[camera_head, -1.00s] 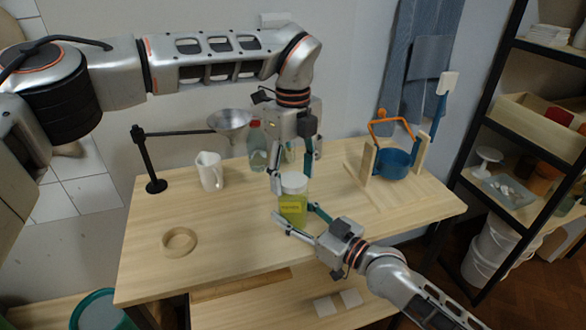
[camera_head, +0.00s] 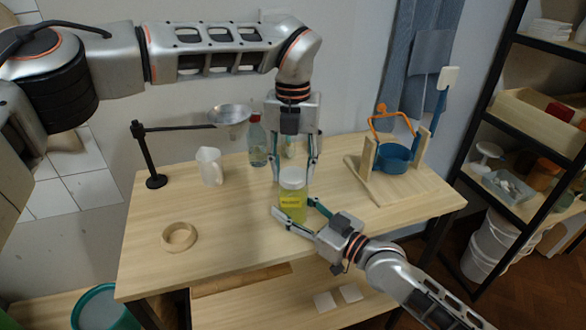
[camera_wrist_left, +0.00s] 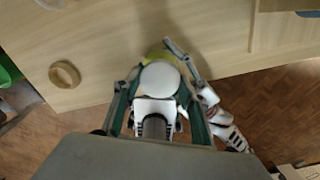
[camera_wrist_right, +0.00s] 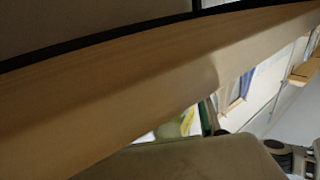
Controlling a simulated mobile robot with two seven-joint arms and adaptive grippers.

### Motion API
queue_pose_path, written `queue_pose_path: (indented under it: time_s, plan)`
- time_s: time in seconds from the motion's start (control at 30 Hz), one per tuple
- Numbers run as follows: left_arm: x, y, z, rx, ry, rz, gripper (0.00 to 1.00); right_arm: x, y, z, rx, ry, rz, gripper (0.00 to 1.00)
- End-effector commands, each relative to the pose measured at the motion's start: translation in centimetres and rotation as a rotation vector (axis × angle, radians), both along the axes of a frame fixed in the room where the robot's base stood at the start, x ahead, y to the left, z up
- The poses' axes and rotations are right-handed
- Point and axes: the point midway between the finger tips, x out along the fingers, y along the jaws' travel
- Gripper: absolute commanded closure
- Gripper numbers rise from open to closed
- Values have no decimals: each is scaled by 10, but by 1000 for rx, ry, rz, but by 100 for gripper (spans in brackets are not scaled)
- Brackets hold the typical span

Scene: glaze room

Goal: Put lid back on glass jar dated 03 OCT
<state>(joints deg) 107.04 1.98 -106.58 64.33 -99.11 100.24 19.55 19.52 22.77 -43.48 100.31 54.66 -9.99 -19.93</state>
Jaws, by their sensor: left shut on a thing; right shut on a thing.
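The glass jar (camera_head: 300,212) with yellow-green contents and a yellow label stands upright on the table; the label's writing is too small to read. A white lid (camera_head: 293,175) is at the jar's mouth; I cannot tell whether it is fully seated. My left gripper (camera_head: 294,179) points down from above, shut on the lid; the left wrist view shows the lid (camera_wrist_left: 160,77) between its fingers. My right gripper (camera_head: 294,211) reaches in from the lower right, shut around the jar's body. The right wrist view shows only a bit of the jar (camera_wrist_right: 187,122).
A wooden ring (camera_head: 179,237) lies at the table's left. A white jug (camera_head: 209,167), a black stand with a funnel (camera_head: 229,115) and a clear bottle (camera_head: 257,145) stand behind. A blue pot (camera_head: 393,157) in a wooden frame is right.

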Motion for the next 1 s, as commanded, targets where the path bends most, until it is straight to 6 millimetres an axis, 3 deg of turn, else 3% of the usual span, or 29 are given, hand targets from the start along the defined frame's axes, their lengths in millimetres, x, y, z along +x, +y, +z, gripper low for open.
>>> queue_pose_path:
  time_s: [0.5, 0.6, 0.73, 0.77, 0.8, 1.0]
  plan:
    - [0, 0, -1, 1, 0, -914, 85, 0, 0, -1, -1, 1, 1, 100]
    - [0, 0, -1, 1, -1, -1009, 85, 0, 0, -1, -1, 1, 1, 100]
    - [0, 0, -1, 1, -1, -1002, 85, 0, 0, -1, -1, 1, 1, 100]
    - [0, 0, -1, 1, -1, -1002, 51, 0, 0, -1, -1, 1, 1, 100]
    - [0, 0, -1, 1, -1, -1002, 41, 0, 0, -1, -1, 1, 1, 100]
    - [0, 0, -1, 0, -1, -1000, 40, 0, 0, -1, -1, 1, 1, 100]
